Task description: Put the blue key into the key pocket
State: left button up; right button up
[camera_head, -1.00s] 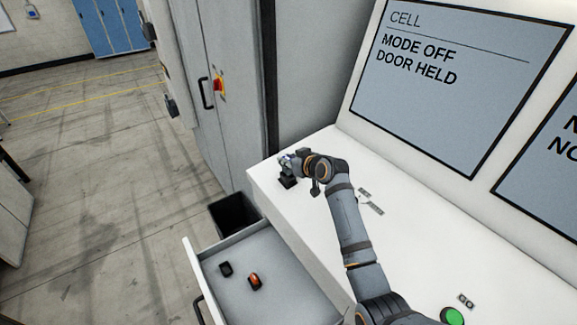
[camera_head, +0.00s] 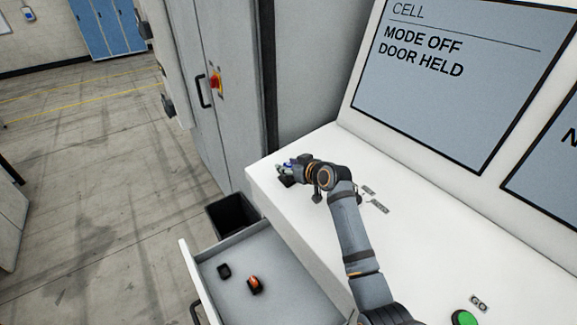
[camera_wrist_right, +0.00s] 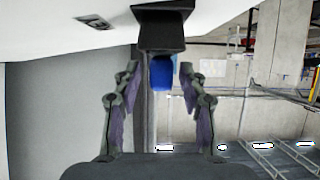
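The blue key (camera_wrist_right: 162,73) sticks out of a black block (camera_wrist_right: 160,30) in the right wrist view. The block also shows in the head view (camera_head: 286,182), at the near left corner of the white console top. I cannot tell whether this block is the key pocket. My right gripper (camera_wrist_right: 156,78) has its two fingers on either side of the blue key, with a visible gap on each side. In the head view my right gripper (camera_head: 284,168) is at the block and partly hides it. My left gripper is not in view.
An open drawer (camera_head: 293,270) below the console holds a small black holder (camera_head: 224,271) and an orange-red piece in a dark base (camera_head: 254,284). A black bin (camera_head: 232,212) stands behind it. A green button (camera_head: 464,318) is at lower right. The middle console top is clear.

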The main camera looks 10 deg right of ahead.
aim_at(287, 162)
jog(key=shift+a, duration=0.1)
jog(key=shift+r, duration=0.1)
jog(key=p+v, duration=0.5)
jog(key=shift+r, duration=0.35)
pick_arm(q)
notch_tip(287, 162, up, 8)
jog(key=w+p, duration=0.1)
jog(key=p, duration=0.1)
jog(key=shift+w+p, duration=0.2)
jog(key=shift+p, duration=0.2)
pick_arm(e)
jog(key=v, duration=0.6)
jog(key=shift+s+d+f, duration=0.25)
jog(key=shift+s+f, duration=0.05)
jog(key=shift+s, duration=0.1)
